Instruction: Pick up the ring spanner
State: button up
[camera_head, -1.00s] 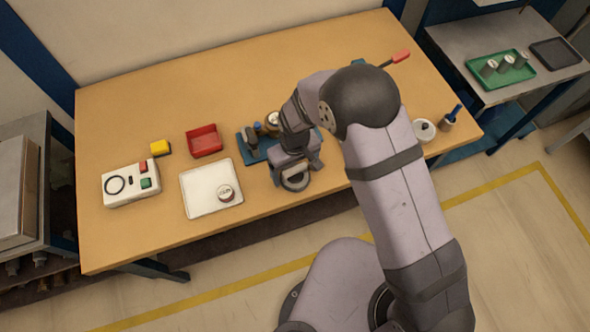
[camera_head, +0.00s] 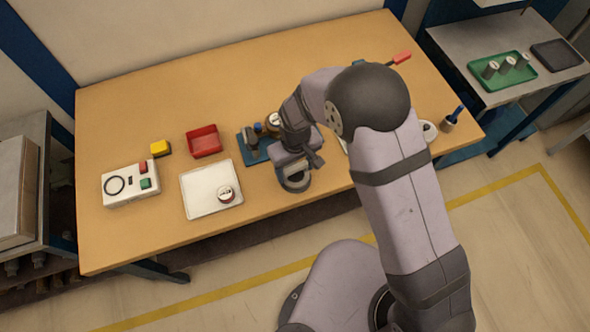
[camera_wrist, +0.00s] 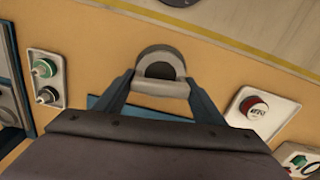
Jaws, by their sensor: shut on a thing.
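The rest of the spanner is hidden behind the gripper body.
A blue mat (camera_head: 257,157) with small parts lies behind my gripper. My arm hides part of the bench's right side.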

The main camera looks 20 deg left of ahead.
aim_at(295, 166)
notch_tip(295, 166, up, 9)
jog(key=shift+f+b, duration=0.2)
jog(key=shift+b, duration=1)
jog(key=shift+o, duration=1.2)
jog(key=shift+c, duration=0.9)
jog(key=w+a+r+m+p, duration=0.1)
jog(key=w+a+m+p, duration=0.1)
jog(key=w+a+m, duration=0.1)
jog(key=w+a+r+m+p, duration=0.1)
jog(key=w+a+m+p, duration=0.1)
jog(key=w+a+m, duration=0.1)
jog(key=w+a+r+m+p, duration=0.1)
jog(key=w+a+m+p, duration=0.1)
jog(key=w+a+m, duration=0.1)
jog(key=shift+w+a, duration=0.75)
jog(key=shift+w, duration=0.1)
jog(key=shift+w+a+m, duration=0.35)
jog(key=shift+w+m, duration=0.15)
jog(key=shift+m, duration=0.3)
